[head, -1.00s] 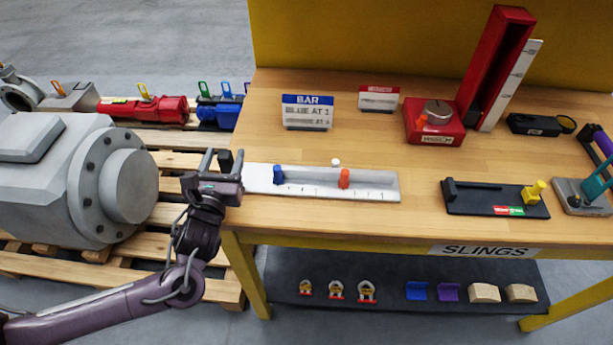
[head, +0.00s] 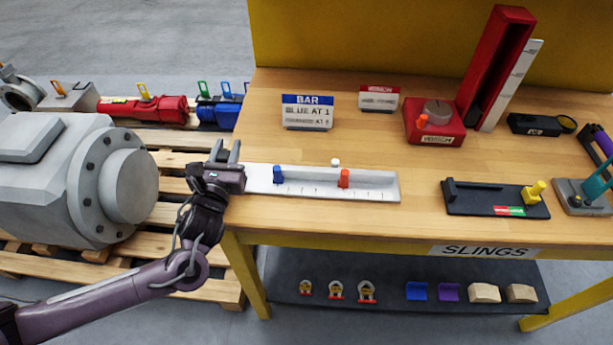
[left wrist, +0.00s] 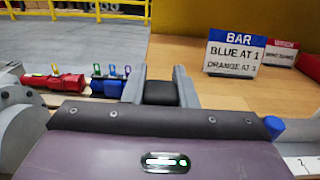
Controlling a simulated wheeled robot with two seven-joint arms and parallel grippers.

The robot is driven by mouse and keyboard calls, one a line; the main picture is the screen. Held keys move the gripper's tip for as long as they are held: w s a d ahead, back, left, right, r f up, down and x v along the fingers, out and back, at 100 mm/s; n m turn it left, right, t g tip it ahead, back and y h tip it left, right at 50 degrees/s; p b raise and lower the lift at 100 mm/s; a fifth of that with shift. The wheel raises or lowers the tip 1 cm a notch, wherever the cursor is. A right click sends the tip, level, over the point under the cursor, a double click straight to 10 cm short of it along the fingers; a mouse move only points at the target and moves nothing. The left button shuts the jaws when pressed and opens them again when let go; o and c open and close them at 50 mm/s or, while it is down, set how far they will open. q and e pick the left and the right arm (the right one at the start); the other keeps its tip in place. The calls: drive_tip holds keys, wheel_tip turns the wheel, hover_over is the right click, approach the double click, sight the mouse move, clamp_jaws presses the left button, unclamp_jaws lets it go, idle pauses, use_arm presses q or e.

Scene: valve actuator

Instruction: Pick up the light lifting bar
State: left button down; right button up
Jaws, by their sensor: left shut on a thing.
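The light lifting bar (head: 310,175) appears as a pale bar with a blue slider (head: 277,175) and an orange slider (head: 343,178), lying along a white scaled base (head: 330,194) at the table's left front. A black block (left wrist: 160,92) stands at its left end; whether it is part of the bar is unclear. My left gripper (head: 224,152) is at that left end, its fingers on either side of the black block and shut on it. My wrist hides the join between block and bar. My right gripper is not in view.
A sign (head: 307,112) headed BAR stands behind the bar; it reads BLUE AT 1, ORANGE AT 3 in the left wrist view. A red box (head: 435,122) and black stand (head: 494,199) are to the right. A large grey machine (head: 70,170) stands left. The table's middle is clear.

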use_arm(q)
wheel_tip(320, 180, up, 9)
wheel_tip(320, 180, down, 6)
drive_tip(key=shift+w+r, duration=0.1)
drive_tip(key=shift+r, duration=0.05)
drive_tip(key=shift+f, duration=1.6)
idle(0.9)
